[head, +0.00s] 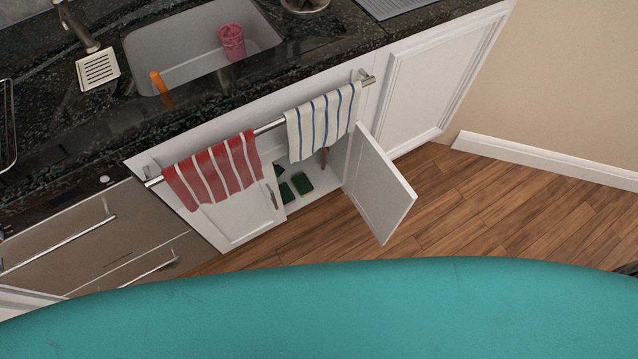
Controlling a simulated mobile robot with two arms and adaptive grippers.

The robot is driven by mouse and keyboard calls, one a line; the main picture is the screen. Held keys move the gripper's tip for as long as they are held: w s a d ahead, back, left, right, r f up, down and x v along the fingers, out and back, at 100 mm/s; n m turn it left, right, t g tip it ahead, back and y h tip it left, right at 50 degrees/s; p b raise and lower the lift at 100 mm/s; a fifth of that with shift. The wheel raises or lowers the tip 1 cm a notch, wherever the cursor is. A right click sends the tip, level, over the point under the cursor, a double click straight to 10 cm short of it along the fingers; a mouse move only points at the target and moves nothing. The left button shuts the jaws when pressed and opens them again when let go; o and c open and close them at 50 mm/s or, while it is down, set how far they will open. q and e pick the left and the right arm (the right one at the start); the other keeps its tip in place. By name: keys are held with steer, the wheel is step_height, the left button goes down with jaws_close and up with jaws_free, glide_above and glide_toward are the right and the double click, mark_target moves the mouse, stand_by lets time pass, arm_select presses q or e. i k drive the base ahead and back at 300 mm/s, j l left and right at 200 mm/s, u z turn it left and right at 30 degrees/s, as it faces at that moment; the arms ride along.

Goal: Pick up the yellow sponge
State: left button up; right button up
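No plainly yellow sponge shows in the head view. Inside the open cabinet under the sink, a dark green pad (302,183) lies on the white cabinet floor. A second dark green pad (285,193) lies just left of it, partly hidden by the closed door. They look like scouring sides of sponges, but I cannot tell whether either has a yellow side. Neither of my grippers is in view.
The right cabinet door (378,190) stands open into the room. A red striped towel (214,172) and a blue striped towel (322,120) hang on the rail above. A pink cup (231,42) is in the sink (185,45). The wooden floor (480,210) is clear at right.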

mark_target(303, 185)
steer(key=u, duration=1.3)
steer(key=k+l, duration=0.15)
steer(key=k, duration=0.2)
steer(key=k+l, duration=0.1)
steer(key=k, duration=0.25)
